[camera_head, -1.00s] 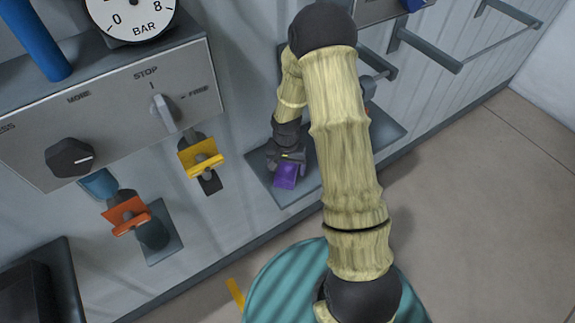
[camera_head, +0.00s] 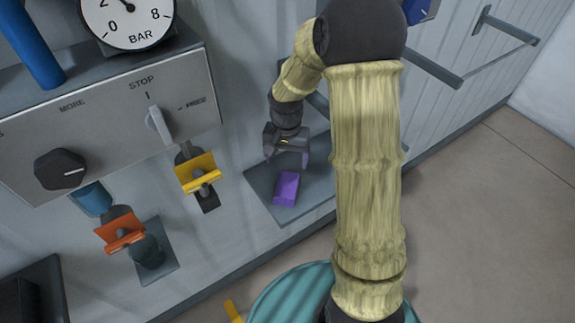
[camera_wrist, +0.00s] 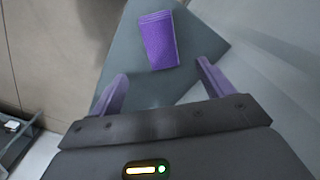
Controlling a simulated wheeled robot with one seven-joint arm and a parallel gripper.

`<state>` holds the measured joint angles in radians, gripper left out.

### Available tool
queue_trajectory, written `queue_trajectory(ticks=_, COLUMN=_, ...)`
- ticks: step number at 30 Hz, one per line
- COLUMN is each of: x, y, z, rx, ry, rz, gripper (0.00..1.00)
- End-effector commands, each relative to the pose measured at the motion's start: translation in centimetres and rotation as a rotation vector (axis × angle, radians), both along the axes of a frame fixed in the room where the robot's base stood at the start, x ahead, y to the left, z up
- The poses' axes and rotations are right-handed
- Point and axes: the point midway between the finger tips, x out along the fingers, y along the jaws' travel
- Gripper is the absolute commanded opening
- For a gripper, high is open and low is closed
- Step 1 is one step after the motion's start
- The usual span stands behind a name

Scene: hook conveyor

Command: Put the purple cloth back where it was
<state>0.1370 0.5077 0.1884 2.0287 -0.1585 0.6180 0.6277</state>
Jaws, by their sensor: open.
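The purple cloth (camera_head: 287,188) is a small folded block lying on a grey shelf plate (camera_head: 262,187) that juts from the wall below the panel. In the wrist view the cloth (camera_wrist: 158,40) lies on the grey plate (camera_wrist: 197,58), ahead of my fingers. My gripper (camera_head: 287,160) is open and empty just above and behind the cloth, apart from it. In the wrist view the two purple fingers of my gripper (camera_wrist: 160,88) are spread wide with nothing between them.
Left of the plate, a yellow clip (camera_head: 198,172) and an orange clip (camera_head: 120,232) hang under the control panel (camera_head: 110,130). A bar rail (camera_head: 500,57) is on the wall at the upper right. The floor (camera_head: 480,210) at the right is clear.

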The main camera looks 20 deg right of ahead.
Motion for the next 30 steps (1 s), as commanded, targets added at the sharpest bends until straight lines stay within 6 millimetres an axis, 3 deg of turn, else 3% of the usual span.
queue_trajectory(ticks=20, x=-0.6, y=0.0, z=0.7, rx=-0.002, ry=-0.011, rz=0.022, gripper=0.8)
queue_trajectory(ticks=25, x=-3.8, y=0.0, z=2.8, rx=-0.014, ry=-0.062, rz=0.136, gripper=0.8)
queue_trajectory(ticks=30, x=-8.9, y=-0.1, z=5.2, rx=-0.033, ry=-0.143, rz=0.305, gripper=0.8)
